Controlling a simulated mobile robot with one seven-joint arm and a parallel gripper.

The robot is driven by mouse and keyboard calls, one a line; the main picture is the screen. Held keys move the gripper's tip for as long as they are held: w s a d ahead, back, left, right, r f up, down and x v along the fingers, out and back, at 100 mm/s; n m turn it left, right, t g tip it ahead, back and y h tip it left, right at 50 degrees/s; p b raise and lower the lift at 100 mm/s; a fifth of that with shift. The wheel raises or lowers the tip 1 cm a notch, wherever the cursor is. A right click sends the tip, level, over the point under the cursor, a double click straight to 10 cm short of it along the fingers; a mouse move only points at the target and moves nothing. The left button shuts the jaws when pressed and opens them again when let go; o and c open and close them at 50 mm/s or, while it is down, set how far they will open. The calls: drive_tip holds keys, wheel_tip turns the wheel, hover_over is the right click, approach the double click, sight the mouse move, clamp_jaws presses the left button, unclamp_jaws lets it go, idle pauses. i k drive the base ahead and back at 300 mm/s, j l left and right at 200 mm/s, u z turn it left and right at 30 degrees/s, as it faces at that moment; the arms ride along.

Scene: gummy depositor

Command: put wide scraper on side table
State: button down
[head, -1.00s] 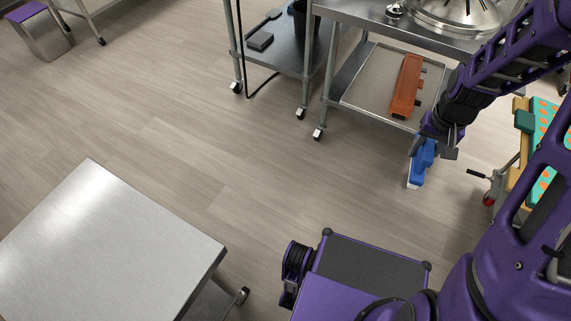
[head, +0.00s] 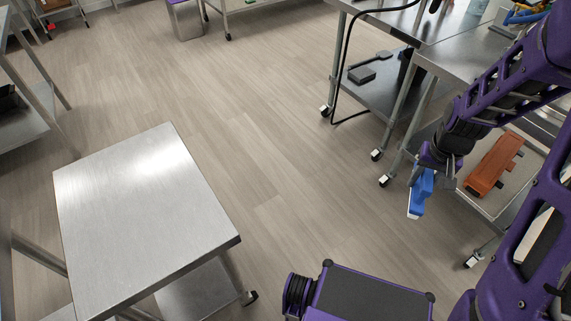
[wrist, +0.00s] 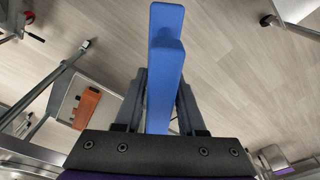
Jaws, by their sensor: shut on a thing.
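The wide scraper (head: 420,195) is blue with a pale edge at its lower end. My gripper (head: 433,165) is shut on it and holds it in the air over the floor, at the right of the head view. In the wrist view the blue scraper (wrist: 162,85) sits between the two fingers and points away from the gripper. A bare steel table (head: 140,220) on casters, likely the side table, stands at the lower left of the head view, well apart from my gripper. Its top is empty.
A steel bench (head: 405,20) with a lower shelf stands at the upper right. An orange object (head: 494,165) lies on a low shelf near my arm. A purple-topped bin (head: 185,18) stands at the back. Open floor (head: 290,180) lies between the bare table and the benches.

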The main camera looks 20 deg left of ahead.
sight(165, 199)
drive_tip(key=i+u, duration=0.1)
drive_tip(key=u, duration=0.6)
drive_tip(key=i+l+u, duration=0.1)
drive_tip(key=u, duration=0.2)
drive_tip(key=i+u, duration=0.15)
drive_tip(key=u, duration=0.35)
drive_tip(key=i+l+u, duration=0.1)
drive_tip(key=u, duration=0.4)
drive_tip(key=i+l+u, duration=0.1)
drive_tip(key=u, duration=0.35)
drive_tip(key=l+u, duration=0.25)
drive_tip(key=u, duration=0.25)
